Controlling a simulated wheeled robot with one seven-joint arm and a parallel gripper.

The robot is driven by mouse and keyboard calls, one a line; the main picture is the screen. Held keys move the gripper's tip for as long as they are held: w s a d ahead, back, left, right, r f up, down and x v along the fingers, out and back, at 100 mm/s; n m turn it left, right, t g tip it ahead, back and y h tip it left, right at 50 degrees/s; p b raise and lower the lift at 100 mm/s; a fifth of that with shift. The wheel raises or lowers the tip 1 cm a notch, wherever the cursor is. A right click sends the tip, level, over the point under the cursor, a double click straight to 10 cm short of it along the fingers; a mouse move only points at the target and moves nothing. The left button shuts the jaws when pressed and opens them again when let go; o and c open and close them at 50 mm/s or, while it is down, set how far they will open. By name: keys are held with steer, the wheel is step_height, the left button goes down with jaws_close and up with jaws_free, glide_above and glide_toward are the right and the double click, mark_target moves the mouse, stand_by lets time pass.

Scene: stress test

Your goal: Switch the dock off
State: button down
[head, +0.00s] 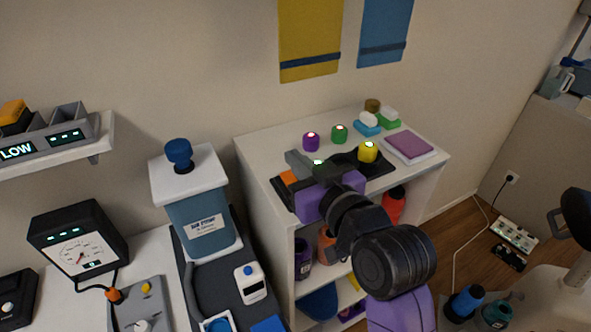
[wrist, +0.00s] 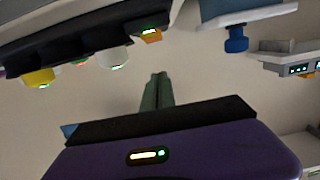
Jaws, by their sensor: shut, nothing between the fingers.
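A long dark strip that looks like the dock (head: 379,169) lies on top of the white shelf unit. A yellow piece (head: 367,152) with a lit top stands at its right part and an orange piece (head: 289,178) at its left end. My gripper (head: 295,159) is shut and empty, reaching over the strip's left part and hiding much of it. In the wrist view, which is upside down, the dark strip (wrist: 75,48) runs along the top with yellow, red, white and orange lit pieces. My shut fingers (wrist: 155,82) show apart from it. I cannot tell which piece is a switch.
Purple (head: 311,143) and green (head: 339,135) lit pieces stand behind the strip. A purple book (head: 409,146) lies right. A blue canister (head: 203,225) with a knob and a gauge box (head: 78,242) stand left. The wall is close behind.

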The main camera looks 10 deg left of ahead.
mark_target(295, 178)
steer(key=shift+w+a+f, duration=0.1)
steer(key=shift+w+f, duration=0.05)
steer(key=shift+f, duration=0.85)
steer(key=shift+w+a+f, duration=0.1)
steer(key=shift+f, duration=0.85)
steer(key=shift+f, duration=0.1)
steer(key=shift+w+f, duration=0.15)
steer(key=shift+f, duration=0.15)
steer(key=shift+r, duration=0.15)
